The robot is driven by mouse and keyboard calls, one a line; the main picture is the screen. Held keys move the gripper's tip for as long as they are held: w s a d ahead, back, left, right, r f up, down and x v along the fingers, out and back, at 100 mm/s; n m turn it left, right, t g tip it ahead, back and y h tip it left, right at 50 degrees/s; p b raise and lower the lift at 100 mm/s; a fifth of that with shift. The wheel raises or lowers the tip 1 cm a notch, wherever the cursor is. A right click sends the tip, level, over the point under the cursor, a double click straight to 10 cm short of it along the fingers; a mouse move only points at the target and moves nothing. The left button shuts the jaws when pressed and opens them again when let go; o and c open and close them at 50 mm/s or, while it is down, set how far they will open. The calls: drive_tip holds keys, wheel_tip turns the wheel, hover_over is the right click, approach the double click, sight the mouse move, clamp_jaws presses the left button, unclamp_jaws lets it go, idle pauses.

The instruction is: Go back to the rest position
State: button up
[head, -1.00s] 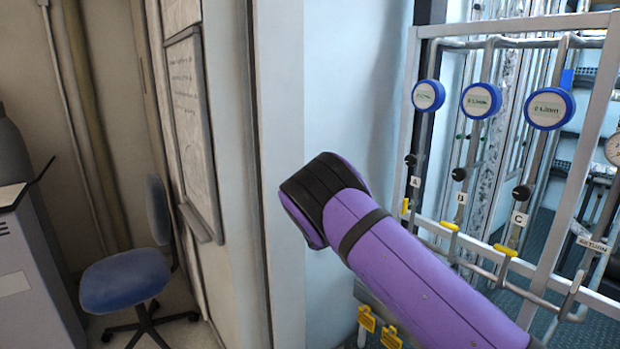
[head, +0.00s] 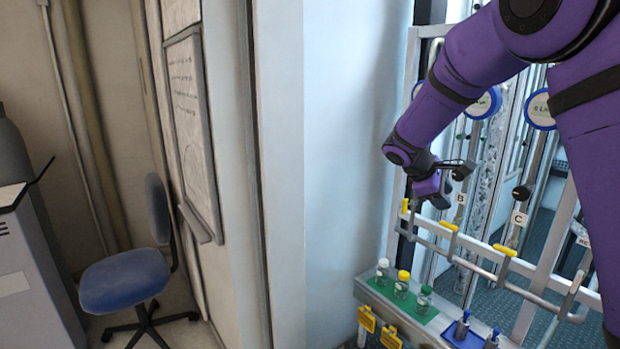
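My purple arm reaches in from the upper right and bends down in front of the reactor panel (head: 408,262). My gripper (head: 446,200) is at its lower end, beside the panel's valves near the label B. It is small and partly dark against the panel, so I cannot tell whether it is open or shut. I see nothing clearly held in it. The arm hides part of the round blue-rimmed gauges (head: 484,104) and the upper left of the panel.
Below the panel, a shelf (head: 371,292) bears small capped bottles (head: 403,281) on a green mat and blue items in a blue tray (head: 462,330). Yellow-handled valves (head: 448,227) stick out above it. A blue chair (head: 126,280) stands at left, beyond a pale wall (head: 340,150).

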drive_tip(key=s+r+m+t+y, duration=0.1)
drive_tip(key=s+r+m+y, duration=0.1)
drive_tip(key=s, duration=1)
drive_tip(key=s+a+r+m+t+y, duration=0.1)
drive_tip(key=s+r+m+y, duration=0.2)
drive_tip(key=s, duration=1)
drive_tip(key=s+r+m+t+y, duration=0.1)
drive_tip(key=s+r+m+y, duration=0.2)
drive_tip(key=s, duration=1)
wheel_tip(320, 180, up, 2)
drive_tip(key=m, duration=0.3)
drive_tip(key=shift+a+t, duration=0.3)
drive_tip(key=shift+a, duration=0.05)
